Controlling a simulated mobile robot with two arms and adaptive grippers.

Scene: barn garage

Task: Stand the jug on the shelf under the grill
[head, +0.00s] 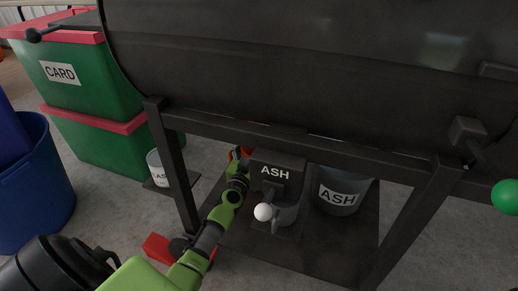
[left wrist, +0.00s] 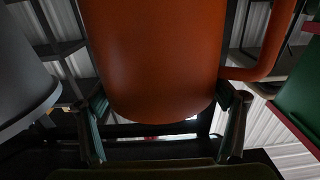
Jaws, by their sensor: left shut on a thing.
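The orange jug (head: 236,154) shows only as a small patch under the grill (head: 300,50) in the head view, mostly hidden by my arm and the ash box. In the left wrist view the jug (left wrist: 155,60) fills the middle, its handle (left wrist: 272,45) to the right. My left gripper (left wrist: 163,125) is shut on the jug, with a finger on either side. In the head view my left arm reaches in under the grill, over the dark lower shelf (head: 280,253). I cannot tell whether the jug touches the shelf. My right gripper is not in view.
A black ash box (head: 278,168) hangs under the grill, with a white knob (head: 263,212) below. A grey ash bucket (head: 341,200) stands on the shelf's right. Frame legs flank the shelf. Green crates (head: 105,95) and a blue bin (head: 40,190) stand left. The shelf's front is clear.

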